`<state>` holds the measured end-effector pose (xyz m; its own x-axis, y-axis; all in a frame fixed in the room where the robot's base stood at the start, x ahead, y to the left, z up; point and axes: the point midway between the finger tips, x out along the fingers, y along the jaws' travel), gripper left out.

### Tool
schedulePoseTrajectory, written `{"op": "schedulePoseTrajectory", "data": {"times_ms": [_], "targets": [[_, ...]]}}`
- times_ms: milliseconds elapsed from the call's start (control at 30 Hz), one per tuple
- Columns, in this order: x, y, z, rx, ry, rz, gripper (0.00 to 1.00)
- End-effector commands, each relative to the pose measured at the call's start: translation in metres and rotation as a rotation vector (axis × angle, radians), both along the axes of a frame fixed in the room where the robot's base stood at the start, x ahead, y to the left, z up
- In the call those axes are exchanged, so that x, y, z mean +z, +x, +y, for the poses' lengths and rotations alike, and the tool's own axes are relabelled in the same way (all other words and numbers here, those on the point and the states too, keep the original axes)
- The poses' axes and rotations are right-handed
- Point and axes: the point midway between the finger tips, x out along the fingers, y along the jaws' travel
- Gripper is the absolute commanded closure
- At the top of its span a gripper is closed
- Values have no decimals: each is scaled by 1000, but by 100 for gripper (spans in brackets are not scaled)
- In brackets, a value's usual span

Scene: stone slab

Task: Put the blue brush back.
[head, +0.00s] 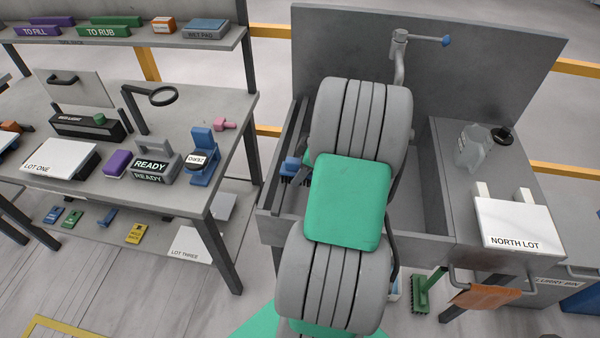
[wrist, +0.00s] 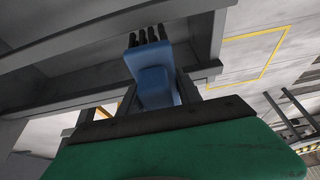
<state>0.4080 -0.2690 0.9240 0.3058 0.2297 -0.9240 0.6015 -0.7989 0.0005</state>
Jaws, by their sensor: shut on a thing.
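The blue brush (wrist: 153,75) is between the fingers of my gripper (wrist: 157,92) in the wrist view, with its dark bristles pointing away from the palm. My gripper is shut on it. In the head view the blue brush (head: 291,165) shows at the left of my arm, over the left part of the grey sink (head: 433,205), its dark bristles just below the blue part. My arm hides most of the gripper there. Whether the brush touches the sink cannot be told.
A clear jug (head: 472,147) and a NORTH LOT board (head: 517,222) stand on the right worktop. The left table (head: 190,115) holds a READY block (head: 153,167) and a blue stand (head: 205,160). A tap (head: 400,45) rises behind.

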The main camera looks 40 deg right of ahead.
Motion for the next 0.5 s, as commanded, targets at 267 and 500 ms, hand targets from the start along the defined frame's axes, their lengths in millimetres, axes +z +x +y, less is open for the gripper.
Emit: {"op": "schedulePoseTrajectory", "data": {"times_ms": [267, 500], "targets": [[-13, -1, 0, 1, -2, 0, 97], [-17, -1, 0, 0, -1, 1, 55]]}}
